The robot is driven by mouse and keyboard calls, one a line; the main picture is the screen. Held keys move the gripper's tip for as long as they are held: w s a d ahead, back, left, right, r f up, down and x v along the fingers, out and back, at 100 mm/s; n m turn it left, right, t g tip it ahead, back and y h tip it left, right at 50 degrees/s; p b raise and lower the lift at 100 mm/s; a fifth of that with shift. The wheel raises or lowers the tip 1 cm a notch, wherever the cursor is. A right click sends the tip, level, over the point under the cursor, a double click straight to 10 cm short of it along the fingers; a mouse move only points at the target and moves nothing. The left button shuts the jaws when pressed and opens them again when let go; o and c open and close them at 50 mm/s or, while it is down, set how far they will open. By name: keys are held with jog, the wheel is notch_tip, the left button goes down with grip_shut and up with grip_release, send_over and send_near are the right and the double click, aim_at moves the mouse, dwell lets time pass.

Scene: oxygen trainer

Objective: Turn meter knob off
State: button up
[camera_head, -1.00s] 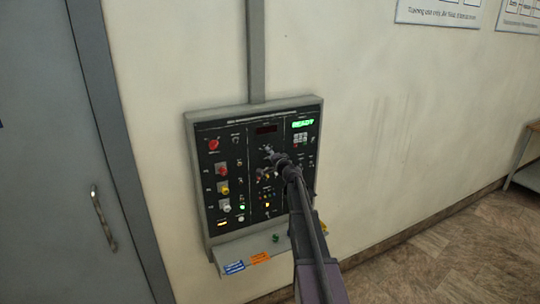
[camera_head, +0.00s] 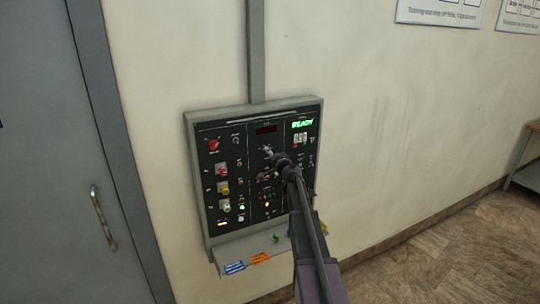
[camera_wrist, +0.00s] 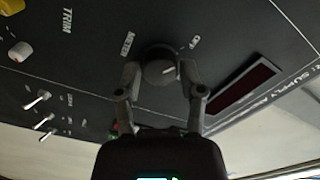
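The meter knob (camera_wrist: 160,68) is a round dark knob on the black panel face, seen in the wrist view between the labels METER and OFF. A short pale mark shows on it, but its exact setting is hard to read. My gripper (camera_wrist: 160,74) has one finger on each side of the knob, with no clear gap between fingers and knob. In the head view my gripper (camera_head: 274,158) is at the upper middle of the control panel (camera_head: 205,190) and hides the knob there.
In the wrist view, a dark red display (camera_wrist: 243,88) lies right of the knob, and toggle switches (camera_wrist: 38,98) lie to the left. In the head view, a green READY display (camera_head: 303,124) is lit. A ledge (camera_head: 225,258) juts out below; a grey door (camera_head: 50,150) stands left.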

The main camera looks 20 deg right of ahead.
jog(key=shift+o, duration=0.8)
jog(key=shift+s, duration=0.1)
jog(key=s, duration=1.2)
jog(key=shift+d, duration=0.2)
